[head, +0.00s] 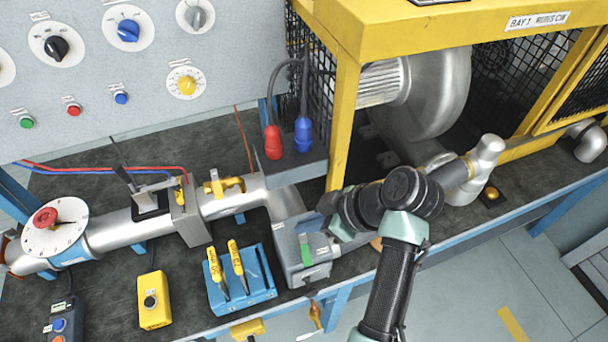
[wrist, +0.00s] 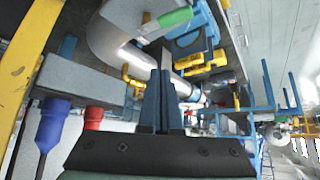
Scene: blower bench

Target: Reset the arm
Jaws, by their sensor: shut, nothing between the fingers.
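My arm reaches in from the lower right of the head view. My gripper (head: 310,223) is at its end, above the duct beside a grey box with a green part (head: 304,248). In the wrist view my gripper (wrist: 161,75) has its two blue-grey fingers together, with nothing seen between them. The green part (wrist: 175,17) shows past the fingertips at the top of that view. The arm partly covers the bench's right half in the head view; whether the fingers touch anything cannot be told.
A red plug (head: 272,142) and a blue plug (head: 303,134) stand behind the gripper. A yellow cage frame (head: 343,125) rises close by, around the blower (head: 440,95). A blue holder (head: 240,297) with yellow-handled tools and a yellow button box (head: 154,300) stand at the front.

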